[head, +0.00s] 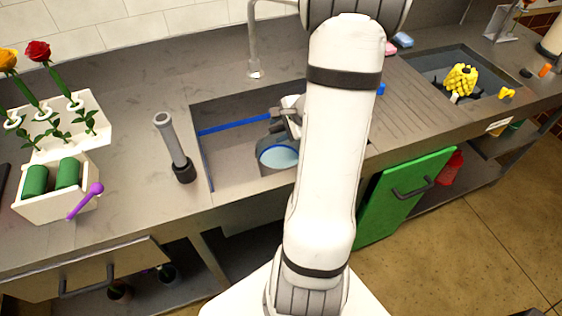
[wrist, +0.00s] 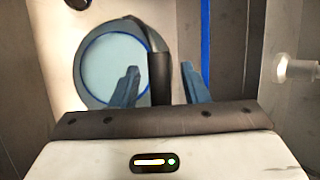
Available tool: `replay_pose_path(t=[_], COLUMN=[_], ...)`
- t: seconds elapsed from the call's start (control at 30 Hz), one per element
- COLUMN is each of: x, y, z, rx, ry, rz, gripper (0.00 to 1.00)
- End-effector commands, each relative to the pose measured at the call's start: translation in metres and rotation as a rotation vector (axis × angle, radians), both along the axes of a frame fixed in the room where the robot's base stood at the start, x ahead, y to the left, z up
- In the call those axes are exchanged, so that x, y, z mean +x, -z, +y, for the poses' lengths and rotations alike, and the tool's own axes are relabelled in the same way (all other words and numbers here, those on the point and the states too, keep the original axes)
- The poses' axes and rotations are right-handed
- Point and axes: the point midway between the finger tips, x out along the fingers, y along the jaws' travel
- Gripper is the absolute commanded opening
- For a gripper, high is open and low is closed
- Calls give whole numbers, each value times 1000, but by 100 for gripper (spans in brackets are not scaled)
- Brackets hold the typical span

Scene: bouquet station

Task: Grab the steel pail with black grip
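The steel pail (head: 265,164) stands in the left sink basin, partly behind my arm, with pale blue water inside its rim. In the wrist view the pail (wrist: 83,88) shows from above, left of centre, and its black grip (wrist: 159,66) runs along its right side. My gripper (wrist: 160,78) has its two blue-grey fingers apart. The black grip appears in the gap between them, closer to the left finger; I cannot tell whether they touch. In the head view my gripper (head: 285,122) is at the pail's far side, and its fingertips are hard to make out.
The sink basin (head: 225,170) has blue edging, with a faucet (head: 254,45) behind. A grey cylinder tool (head: 172,142) stands left on the counter, near a white flower holder (head: 85,139). A second basin (head: 430,65) at right holds a yellow object (head: 460,79). A green door (head: 405,200) hangs below.

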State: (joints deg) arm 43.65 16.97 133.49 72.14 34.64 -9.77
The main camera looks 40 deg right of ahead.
Motion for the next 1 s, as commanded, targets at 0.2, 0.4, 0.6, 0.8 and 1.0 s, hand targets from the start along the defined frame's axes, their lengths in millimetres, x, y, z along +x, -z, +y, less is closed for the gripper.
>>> replay_pose_path(t=[0.2, 0.4, 0.6, 0.8, 1.0], x=[0, 0, -1, -1, -1], y=[0, 0, 0, 0, 0], z=[0, 0, -1, -1, -1], rx=[1, 1, 0, 0, -1], ry=[1, 1, 1, 1, 2], rz=[0, 0, 0, 0, 1], gripper=[23, 6, 0, 0, 0])
